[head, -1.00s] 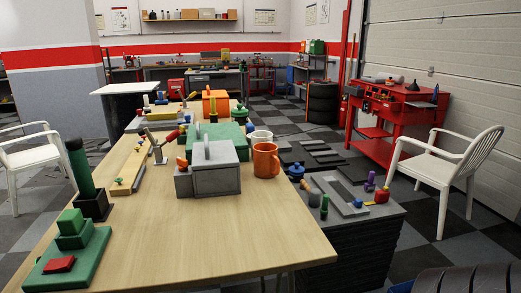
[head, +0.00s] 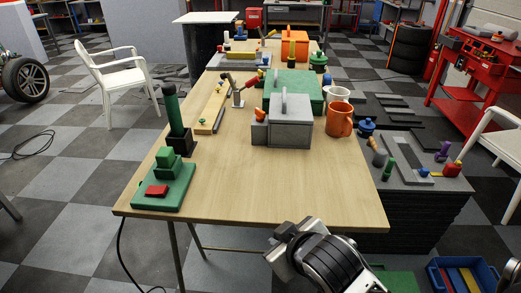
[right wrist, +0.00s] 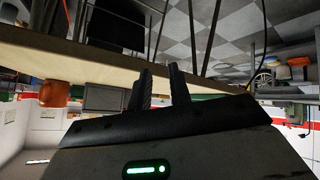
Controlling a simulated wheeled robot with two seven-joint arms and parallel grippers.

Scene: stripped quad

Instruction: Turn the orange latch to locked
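A small orange piece (head: 260,113), which looks like the latch, stands on a small grey block attached to the left side of a grey box (head: 291,131) with a handle on its lid. Its exact turn is too small to tell. My right arm enters the head view at the bottom, with the right gripper (head: 290,243) just off the table's front edge, well short of the box. In the right wrist view the right gripper's two dark fingers (right wrist: 161,88) stand apart with nothing between them. My left gripper is not in view.
An orange mug (head: 340,119) stands right of the grey box, and a green box (head: 291,88) behind it. A green base with stacked blocks (head: 165,187) and a dark green cylinder (head: 172,112) are at the left. The table's front middle (head: 265,190) is clear.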

